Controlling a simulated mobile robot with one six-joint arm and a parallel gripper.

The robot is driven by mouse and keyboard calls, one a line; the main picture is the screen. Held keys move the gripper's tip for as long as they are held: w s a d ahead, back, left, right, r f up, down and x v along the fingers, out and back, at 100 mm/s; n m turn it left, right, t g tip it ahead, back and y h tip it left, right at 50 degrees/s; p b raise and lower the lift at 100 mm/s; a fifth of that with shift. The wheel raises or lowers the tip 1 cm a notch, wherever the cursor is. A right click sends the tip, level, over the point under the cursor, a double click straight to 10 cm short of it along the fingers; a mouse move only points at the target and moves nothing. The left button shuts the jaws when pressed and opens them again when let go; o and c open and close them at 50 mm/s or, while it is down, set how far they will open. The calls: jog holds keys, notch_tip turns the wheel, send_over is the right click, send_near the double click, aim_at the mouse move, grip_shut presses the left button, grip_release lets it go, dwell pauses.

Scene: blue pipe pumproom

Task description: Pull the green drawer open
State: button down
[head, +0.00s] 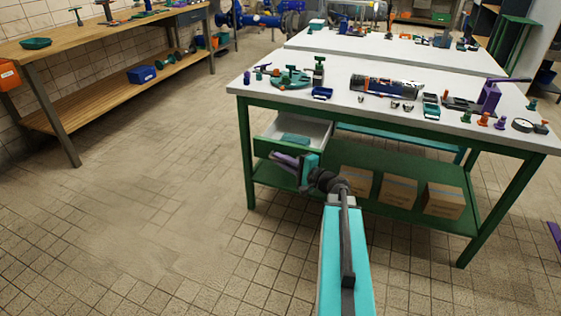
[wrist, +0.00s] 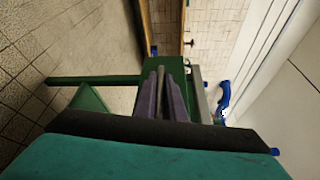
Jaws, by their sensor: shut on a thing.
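The green drawer (head: 262,147) is under the near left corner of the white-topped table in the head view. It stands pulled out, and its pale inside shows with a teal item (head: 296,139) lying in it. My gripper (head: 278,158) is at the drawer's green front, with its purple fingers shut on the drawer handle. In the wrist view the fingers (wrist: 170,95) are close together against a green part of the drawer or table.
The table's white top (head: 345,112) bears tools, blue trays and pipe parts. Several cardboard boxes (head: 398,192) stand on its green lower shelf. A wooden workbench (head: 100,38) runs along the left wall. The tiled floor (head: 140,220) in front and left is clear.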

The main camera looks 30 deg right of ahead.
jog(key=shift+d, duration=0.2)
jog(key=c, duration=1.8)
grip_release()
jog(key=shift+s, duration=0.1)
jog(key=shift+c, duration=0.2)
jog(key=shift+a, duration=0.15)
jog(key=p+v, duration=0.8)
jog(key=v, duration=0.5)
jog(key=shift+s, duration=0.35)
